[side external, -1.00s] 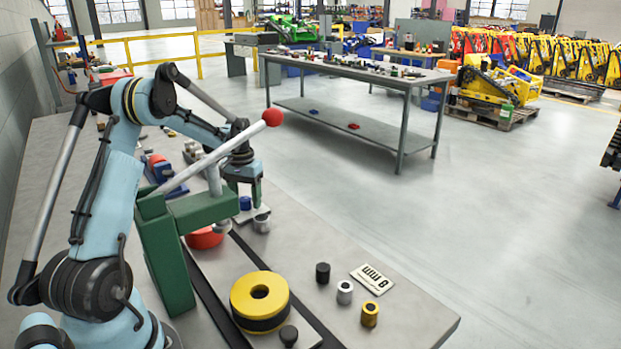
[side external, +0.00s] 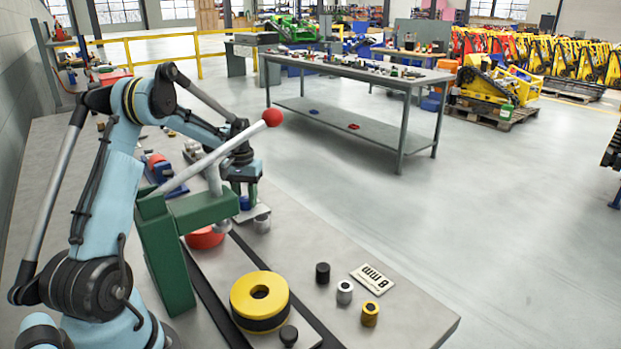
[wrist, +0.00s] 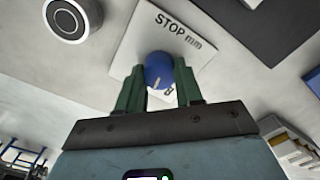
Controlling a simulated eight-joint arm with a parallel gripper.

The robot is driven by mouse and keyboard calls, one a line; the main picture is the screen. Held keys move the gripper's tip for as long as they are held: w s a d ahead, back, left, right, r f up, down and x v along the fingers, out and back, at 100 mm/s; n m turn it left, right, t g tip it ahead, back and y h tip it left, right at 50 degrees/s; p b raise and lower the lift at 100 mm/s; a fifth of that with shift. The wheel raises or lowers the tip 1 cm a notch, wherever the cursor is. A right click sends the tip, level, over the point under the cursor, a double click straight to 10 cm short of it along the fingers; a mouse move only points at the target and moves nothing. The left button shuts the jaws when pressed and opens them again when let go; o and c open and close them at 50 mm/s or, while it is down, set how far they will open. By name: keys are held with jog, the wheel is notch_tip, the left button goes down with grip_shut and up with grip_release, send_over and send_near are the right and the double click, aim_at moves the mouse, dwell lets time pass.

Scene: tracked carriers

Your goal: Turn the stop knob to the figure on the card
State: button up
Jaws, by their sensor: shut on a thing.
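The stop knob (wrist: 159,70) is blue and round, on a white plate marked "STOP mm" (wrist: 178,32) in the wrist view. A pale mark shows near its lower edge, and a figure that looks like an 8 lies close by. The other figures are hidden. My gripper (wrist: 157,84) has its green fingers on either side of the knob, shut on it. In the side external view my gripper (side external: 245,197) is down at the knob, behind the green press. The card (side external: 372,279) lies flat on the bench and reads "8 mm".
The green press (side external: 165,250) with its red-tipped lever (side external: 271,118) stands in front of my gripper. A yellow and black ring (side external: 259,298) and several small cylinders (side external: 345,291) stand on the near bench.

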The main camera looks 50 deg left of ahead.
aim_at(245, 198)
jog(key=n, duration=0.7)
dwell(0.6)
jog(key=o, duration=1)
jog(key=shift+o, duration=0.2)
notch_tip(245, 198, up, 12)
